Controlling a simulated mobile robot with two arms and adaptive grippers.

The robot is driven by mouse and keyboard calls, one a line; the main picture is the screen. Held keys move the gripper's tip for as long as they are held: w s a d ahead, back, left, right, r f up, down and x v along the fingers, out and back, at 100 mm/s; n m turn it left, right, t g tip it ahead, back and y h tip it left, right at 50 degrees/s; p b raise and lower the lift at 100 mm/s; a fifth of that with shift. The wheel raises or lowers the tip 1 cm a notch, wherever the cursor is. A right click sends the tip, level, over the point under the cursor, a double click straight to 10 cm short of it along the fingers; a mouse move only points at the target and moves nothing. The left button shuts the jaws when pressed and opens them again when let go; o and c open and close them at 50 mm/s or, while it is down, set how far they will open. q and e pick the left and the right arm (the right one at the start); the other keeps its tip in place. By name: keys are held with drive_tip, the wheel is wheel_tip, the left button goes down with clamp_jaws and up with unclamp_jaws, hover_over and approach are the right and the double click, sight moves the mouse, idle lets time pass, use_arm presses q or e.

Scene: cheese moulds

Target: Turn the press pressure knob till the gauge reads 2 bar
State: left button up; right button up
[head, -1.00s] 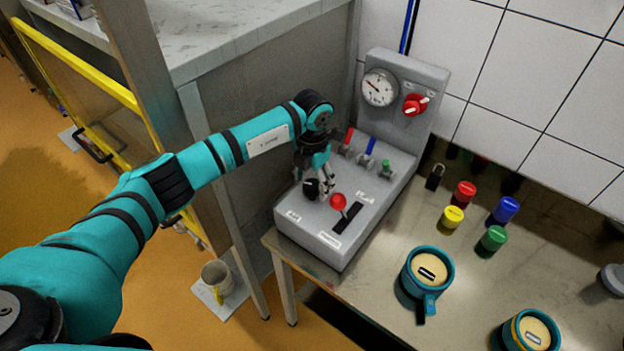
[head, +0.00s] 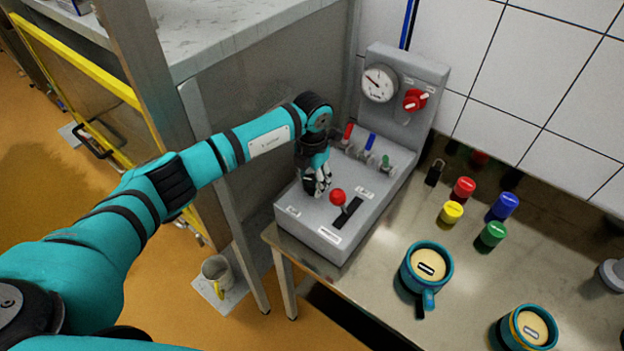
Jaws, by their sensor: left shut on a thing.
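The grey press console (head: 318,240) stands on the metal bench against the tiled wall. Its round white gauge (head: 380,84) is on the upright back panel; the needle points to the upper left, but the scale is too small to read. My left gripper (head: 318,187) comes down from above onto the left part of the console's sloping top. Its fingers are shut on the black pressure knob, which they now mostly hide. My right gripper is not in view.
A red-ball lever (head: 338,197) stands close right of my left gripper. Red, blue and green valve handles (head: 369,143) stand behind it, and a red rotary switch (head: 415,100) is beside the gauge. Moulds (head: 426,266) and coloured caps (head: 464,189) stand on the bench.

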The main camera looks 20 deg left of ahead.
use_arm(q)
drive_tip(key=shift+f+m+b, duration=0.1)
drive_tip(key=shift+m+b, duration=0.3)
drive_tip(key=shift+b, duration=0.25)
drive_tip(key=m+b, duration=0.8)
drive_tip(key=b, duration=0.2)
drive_tip(key=shift+f, duration=0.1)
drive_tip(key=shift+m+b, duration=1.2)
drive_tip(key=shift+b, duration=0.05)
drive_tip(key=shift+r+m+b, duration=0.25)
drive_tip(key=shift+m+b, duration=0.5)
drive_tip(key=shift+m, duration=0.25)
drive_tip(key=o, duration=1.2)
